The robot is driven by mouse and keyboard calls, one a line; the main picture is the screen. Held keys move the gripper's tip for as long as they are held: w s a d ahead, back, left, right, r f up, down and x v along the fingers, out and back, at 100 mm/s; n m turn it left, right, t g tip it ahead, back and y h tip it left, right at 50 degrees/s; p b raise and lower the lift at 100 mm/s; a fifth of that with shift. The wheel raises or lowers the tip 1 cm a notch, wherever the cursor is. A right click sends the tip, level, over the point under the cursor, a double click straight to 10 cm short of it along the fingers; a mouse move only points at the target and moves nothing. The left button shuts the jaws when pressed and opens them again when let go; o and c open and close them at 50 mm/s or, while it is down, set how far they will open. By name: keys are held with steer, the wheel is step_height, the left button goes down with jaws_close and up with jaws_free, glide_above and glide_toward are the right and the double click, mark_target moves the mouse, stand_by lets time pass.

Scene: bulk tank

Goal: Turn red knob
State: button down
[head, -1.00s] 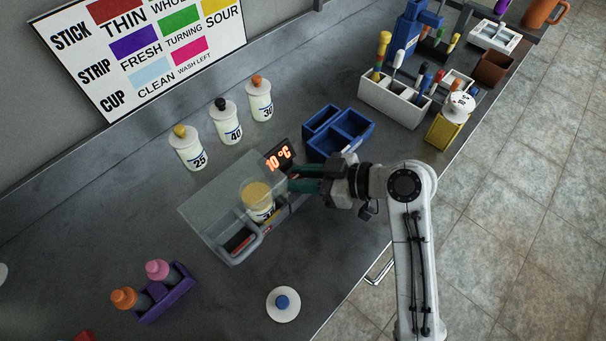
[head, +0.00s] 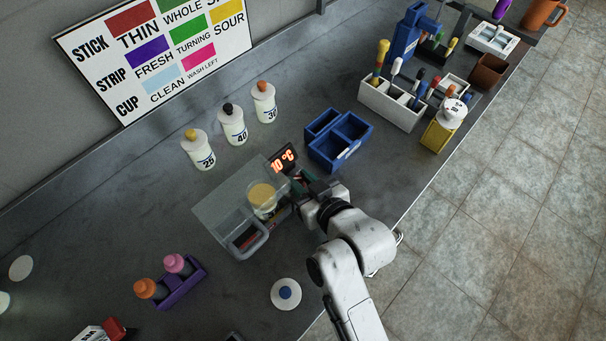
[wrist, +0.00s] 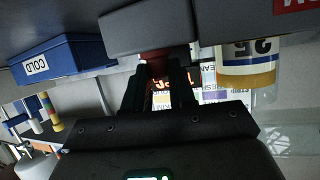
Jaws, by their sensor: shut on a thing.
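The red knob (wrist: 166,53) shows as a dark red piece between my fingertips in the wrist view, on the dark body of the heated unit. My gripper (wrist: 163,75) is shut on it. In the head view my gripper (head: 296,190) is at the right side of the unit, just below its display, and hides the knob there. The display (head: 284,160) glows orange and reads 10 °C. The unit's clear cover (head: 222,203) and grey handle (head: 250,243) face left and front.
A blue divided bin (head: 338,137) stands close behind my gripper. Numbered bottles (head: 232,124) stand behind the unit. The counter's right edge runs beneath my arm.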

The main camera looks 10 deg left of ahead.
steer(key=shift+m+t+h+p, duration=0.3)
steer(key=shift+m+h+p, duration=0.3)
steer(key=shift+h, duration=0.1)
steer(key=c, duration=0.9)
jaws_free()
steer(key=shift+c, duration=0.2)
steer(key=shift+s+a, duration=0.1)
steer(key=shift+s, duration=0.05)
